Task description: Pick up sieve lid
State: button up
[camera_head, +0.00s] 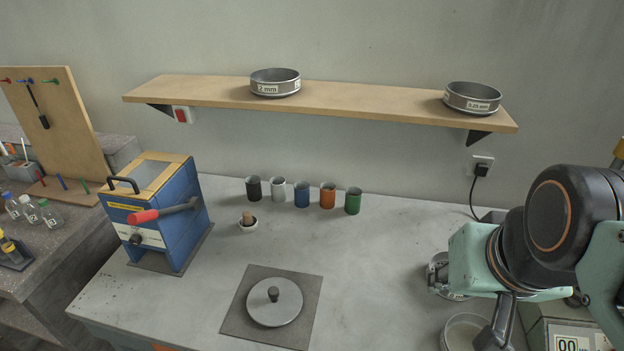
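The sieve lid (265,310) is a flat grey metal disc with a dark round knob in its middle. It lies flat on a dark square mat (238,326) near the front of the bench. My gripper (498,325) shows only in part at the lower right, well to the right of the lid and apart from it. A dark finger-like part points down beside a round pale bowl-like container (464,331). My arm hides the rest, so I cannot tell whether the gripper is open or shut.
A blue box machine (170,225) with a red-handled lever stands left of the mat. Several coloured cups and a small mortar (247,225) stand behind. Sieves marked 2 mm (275,82) and 0.25 mm (472,98) sit on the shelf. The bench right of the mat is clear.

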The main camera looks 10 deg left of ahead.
aim_at(274, 302)
jog(key=j, duration=0.6)
jog(key=k+j, duration=0.1)
jog(key=j, duration=0.45)
jog(key=k+j, duration=0.1)
jog(key=j, duration=0.5)
jog(key=i, duration=0.15)
